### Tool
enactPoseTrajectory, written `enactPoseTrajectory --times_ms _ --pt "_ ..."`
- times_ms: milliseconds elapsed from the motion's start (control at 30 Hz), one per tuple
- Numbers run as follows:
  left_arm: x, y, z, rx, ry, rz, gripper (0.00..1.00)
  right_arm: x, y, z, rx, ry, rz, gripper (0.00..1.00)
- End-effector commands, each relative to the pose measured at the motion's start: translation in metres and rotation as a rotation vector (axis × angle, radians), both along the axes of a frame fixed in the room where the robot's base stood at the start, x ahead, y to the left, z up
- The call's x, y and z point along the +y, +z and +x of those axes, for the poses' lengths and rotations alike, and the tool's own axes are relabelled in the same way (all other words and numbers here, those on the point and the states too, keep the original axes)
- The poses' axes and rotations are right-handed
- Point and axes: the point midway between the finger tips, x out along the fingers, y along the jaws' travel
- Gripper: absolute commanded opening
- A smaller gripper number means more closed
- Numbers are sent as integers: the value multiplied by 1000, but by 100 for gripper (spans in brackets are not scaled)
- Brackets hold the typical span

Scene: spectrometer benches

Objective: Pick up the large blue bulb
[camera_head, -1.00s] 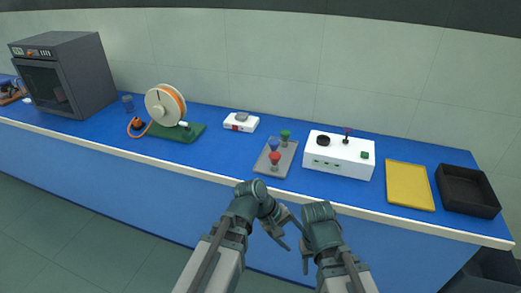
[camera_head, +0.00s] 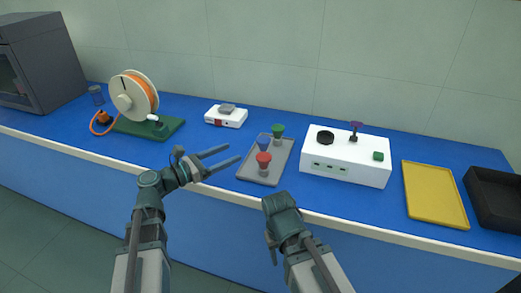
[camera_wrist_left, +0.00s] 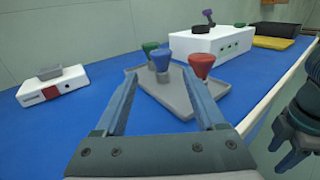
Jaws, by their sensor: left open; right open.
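The blue bulb (camera_head: 263,145) stands on a grey tray (camera_head: 256,180), between a green bulb (camera_head: 278,130) behind and a red bulb (camera_head: 263,160) in front. In the left wrist view the blue bulb (camera_wrist_left: 160,61) is upright, beyond my fingertips and roughly between them. My left gripper (camera_head: 234,155) is open and empty, its fingers pointing at the tray from the left; its jaws (camera_wrist_left: 165,85) also show in the left wrist view. My right gripper (camera_head: 271,244) hangs in front of the counter edge, away from the bulbs.
A white box (camera_head: 345,172) with a purple bulb (camera_head: 356,128) on top stands right of the tray. A small white scale (camera_head: 226,118) sits behind left. A yellow tray (camera_head: 434,195) and black bin (camera_head: 497,200) are further right. A spool (camera_head: 134,96) stands left.

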Motion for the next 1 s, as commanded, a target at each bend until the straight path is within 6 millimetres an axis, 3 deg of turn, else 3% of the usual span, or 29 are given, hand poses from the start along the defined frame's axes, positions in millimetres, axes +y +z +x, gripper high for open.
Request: enactPoseTrajectory --times_ms 400,833,1000 --pt "-57 0 41 -1 -5 3 72 0 0 0 0 0 0 50" --pt "-70 0 50 -2 -3 4 72 0 0 0 0 0 0 50" --pt "-86 0 63 -2 -5 4 72 0 0 0 0 0 0 50"
